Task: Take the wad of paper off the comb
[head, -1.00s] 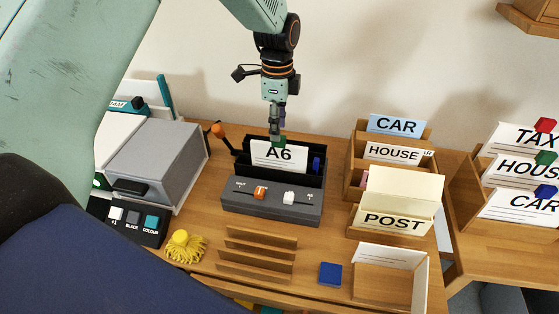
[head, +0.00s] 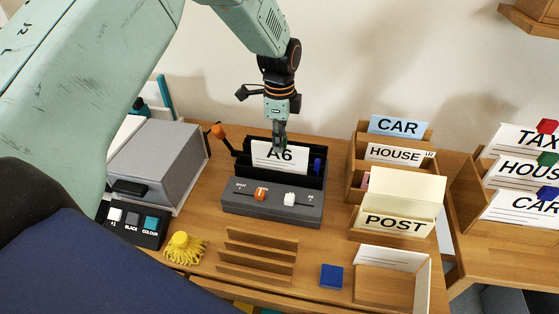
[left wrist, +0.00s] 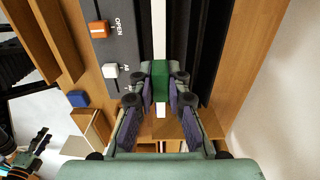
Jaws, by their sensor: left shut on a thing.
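From above, in the left wrist view, the wad is a thin white strip (left wrist: 159,25) beside the machine (left wrist: 118,40). My left gripper (head: 280,146) points down at the wad's top edge. In the left wrist view its fingers (left wrist: 160,84) are shut on a green tab (left wrist: 160,78) at the wad's edge. The comb itself is hidden. A mechanical part, perhaps my right gripper, shows at the lower left there (left wrist: 34,146), too small to read.
An orange slider (head: 261,194) and a white slider (head: 289,199) sit on the machine's front. A POST tray (head: 395,222) and file box stand right. A grey box (head: 163,165) stands left.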

